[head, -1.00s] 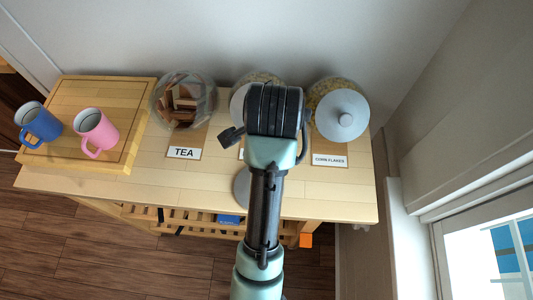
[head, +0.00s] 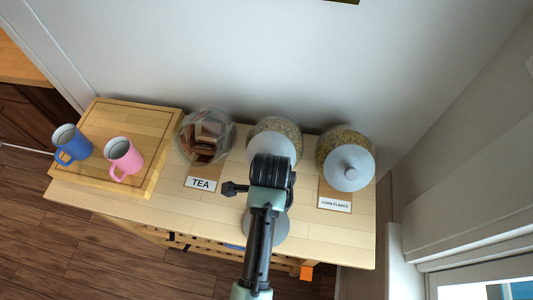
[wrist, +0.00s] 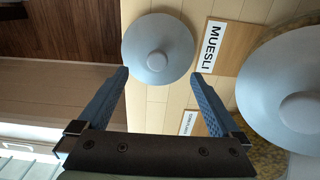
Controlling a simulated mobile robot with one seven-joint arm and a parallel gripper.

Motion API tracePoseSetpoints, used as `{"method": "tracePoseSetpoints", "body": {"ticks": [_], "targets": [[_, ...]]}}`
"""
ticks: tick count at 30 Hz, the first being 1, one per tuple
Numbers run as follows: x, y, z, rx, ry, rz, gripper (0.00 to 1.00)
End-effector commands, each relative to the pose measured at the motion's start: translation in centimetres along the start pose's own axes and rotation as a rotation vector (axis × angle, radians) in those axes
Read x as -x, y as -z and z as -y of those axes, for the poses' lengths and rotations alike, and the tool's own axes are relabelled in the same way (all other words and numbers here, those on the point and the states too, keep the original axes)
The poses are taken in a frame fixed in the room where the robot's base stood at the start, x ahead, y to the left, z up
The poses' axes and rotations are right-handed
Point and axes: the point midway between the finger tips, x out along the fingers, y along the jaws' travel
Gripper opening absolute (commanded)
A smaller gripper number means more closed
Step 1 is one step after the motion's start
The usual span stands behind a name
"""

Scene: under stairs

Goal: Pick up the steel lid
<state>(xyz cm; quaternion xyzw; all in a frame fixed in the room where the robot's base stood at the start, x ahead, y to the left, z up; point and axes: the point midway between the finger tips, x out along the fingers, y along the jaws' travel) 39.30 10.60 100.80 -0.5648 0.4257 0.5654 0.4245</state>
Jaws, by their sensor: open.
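A loose steel lid (wrist: 157,42), a grey disc with a round knob, lies on the table near its front edge. In the head view this lid (head: 281,232) is partly hidden behind my arm. In the wrist view my gripper (wrist: 159,75) is open and empty, with its fingertips on either side of the lid's lower part. I cannot tell the height between fingertips and lid. In the head view my wrist covers the fingers.
The tea jar (head: 203,140) has no lid on. The muesli jar (head: 274,138) and corn flakes jar (head: 345,160) behind have grey lids on. A blue mug (head: 70,145) and a pink mug (head: 122,158) stand on a wooden board (head: 140,115) at left. A wall stands behind.

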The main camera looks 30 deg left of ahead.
Motion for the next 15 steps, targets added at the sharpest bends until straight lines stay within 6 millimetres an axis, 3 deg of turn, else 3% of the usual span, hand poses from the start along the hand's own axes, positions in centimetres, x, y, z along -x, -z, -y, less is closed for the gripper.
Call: {"method": "tracePoseSetpoints", "body": {"ticks": [5,15], "targets": [[-1.1,-0.2,-0.2,0.001,-0.001,0.0,1.0],[-5.2,-0.6,-0.6,0.001,0.0,0.0,1.0]]}}
